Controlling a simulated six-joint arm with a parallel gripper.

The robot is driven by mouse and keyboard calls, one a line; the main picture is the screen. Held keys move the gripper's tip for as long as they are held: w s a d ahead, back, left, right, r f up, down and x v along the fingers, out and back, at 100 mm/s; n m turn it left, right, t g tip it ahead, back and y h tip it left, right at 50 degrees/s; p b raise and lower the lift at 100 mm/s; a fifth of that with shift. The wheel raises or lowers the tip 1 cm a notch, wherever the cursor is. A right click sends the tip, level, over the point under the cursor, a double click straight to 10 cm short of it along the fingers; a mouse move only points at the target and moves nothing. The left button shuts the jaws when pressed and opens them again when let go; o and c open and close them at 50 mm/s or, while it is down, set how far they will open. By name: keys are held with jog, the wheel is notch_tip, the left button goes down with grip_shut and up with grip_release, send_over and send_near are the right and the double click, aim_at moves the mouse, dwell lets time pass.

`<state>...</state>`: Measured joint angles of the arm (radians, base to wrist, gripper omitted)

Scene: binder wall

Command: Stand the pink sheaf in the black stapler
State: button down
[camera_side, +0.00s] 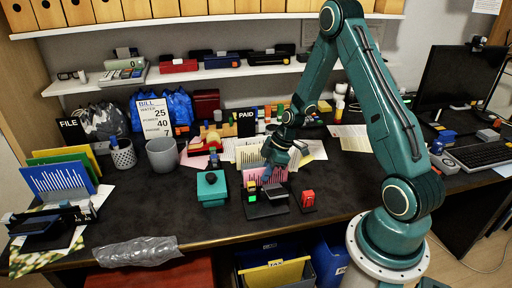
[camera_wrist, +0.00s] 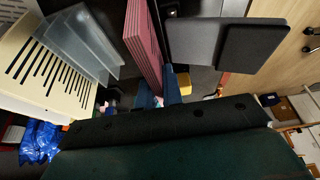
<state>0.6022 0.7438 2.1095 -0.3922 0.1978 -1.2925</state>
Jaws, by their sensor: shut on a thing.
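My gripper (camera_side: 272,172) is shut on the pink sheaf (camera_side: 252,174), a stack of pink sheets with a bar pattern on its face. In the wrist view the sheaf (camera_wrist: 142,42) stands edge-on between the blue fingertips (camera_wrist: 160,94). The black stapler (camera_side: 268,209), a low dark block with a green patch on it, is on the desk just below the sheaf in the side view. In the wrist view, dark grey blocks (camera_wrist: 255,48), likely the stapler, lie to the right of the sheaf, apart from it. The sheaf's lower edge is hard to make out.
A teal box device (camera_side: 211,188) stands left of the stapler and a small red device (camera_side: 308,199) right of it.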

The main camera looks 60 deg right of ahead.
jog(key=c, duration=1.5)
grip_release()
jog(key=v, duration=1.3)
jog(key=shift+s+d+r, duration=0.1)
jog(key=shift+r, duration=0.3)
jog(key=s+a+r+m+h, duration=0.3)
jog(key=s+a+r+m, duration=0.15)
jog(key=a+r, duration=0.8)
jog(key=s+a+r+m, duration=0.1)
jog(key=s+a, duration=0.1)
jog(key=s, duration=0.2)
jog(key=s+a+r+m+t, duration=0.1)
jog(key=s+r+m, duration=0.1)
jog(key=s, duration=0.2)
jog(key=s+a+r+m+t, duration=0.1)
jog(key=s+a+r, duration=0.1)
jog(key=s, duration=0.2)
jog(key=shift+s+a+r+m, duration=0.15)
jog(key=shift+s+a+m, duration=0.1)
jog(key=shift+a, duration=0.1)
